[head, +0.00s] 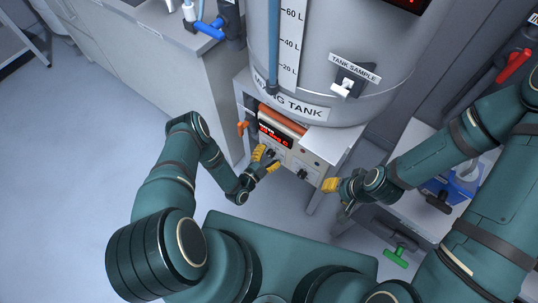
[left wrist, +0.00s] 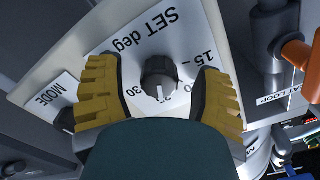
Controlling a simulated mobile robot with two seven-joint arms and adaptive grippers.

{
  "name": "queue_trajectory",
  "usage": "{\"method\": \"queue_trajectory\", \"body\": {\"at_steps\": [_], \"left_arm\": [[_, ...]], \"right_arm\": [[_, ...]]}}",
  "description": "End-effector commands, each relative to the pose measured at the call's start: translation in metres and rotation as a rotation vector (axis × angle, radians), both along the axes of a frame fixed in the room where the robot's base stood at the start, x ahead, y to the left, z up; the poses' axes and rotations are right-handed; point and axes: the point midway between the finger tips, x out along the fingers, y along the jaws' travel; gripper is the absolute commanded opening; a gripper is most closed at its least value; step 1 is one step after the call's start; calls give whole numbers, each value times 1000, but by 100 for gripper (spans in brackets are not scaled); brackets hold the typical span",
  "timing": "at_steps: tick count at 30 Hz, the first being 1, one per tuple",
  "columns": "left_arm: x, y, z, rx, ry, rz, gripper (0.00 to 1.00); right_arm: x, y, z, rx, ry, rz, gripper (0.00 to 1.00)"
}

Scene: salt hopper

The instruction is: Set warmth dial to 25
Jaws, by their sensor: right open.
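The warmth dial (left wrist: 159,78) is a round black knob with a white pointer line, on a white plate marked "SET deg" with numbers around it. In the left wrist view its pointer aims down toward the "25" area, partly hidden by my gripper. My left gripper (head: 265,161) is at the control panel (head: 311,161). Its yellow fingers (left wrist: 160,95) are open, one on each side of the dial, with visible gaps. My right gripper (head: 332,185) is open and empty near the panel's right end.
A red lit display (head: 274,136) sits above the dial, too small to read surely. Another black knob (head: 302,174) is to its right. The mixing tank (head: 340,105) stands above. An orange valve handle (head: 242,127) is at the left. Floor (head: 90,130) is clear at left.

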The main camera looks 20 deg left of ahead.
Motion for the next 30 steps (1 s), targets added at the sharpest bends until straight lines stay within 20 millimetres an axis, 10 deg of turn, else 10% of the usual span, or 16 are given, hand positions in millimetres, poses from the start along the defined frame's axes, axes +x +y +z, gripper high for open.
{"method": "queue_trajectory", "body": {"at_steps": [11, 30], "left_arm": [[0, 1, 10, -1, 0, 0, 66], [0, 0, 99, 0, -1, -1, 66]], "right_arm": [[0, 0, 0, 0, 0, 0, 47], [0, 0, 0, 0, 0, 0, 47]]}}
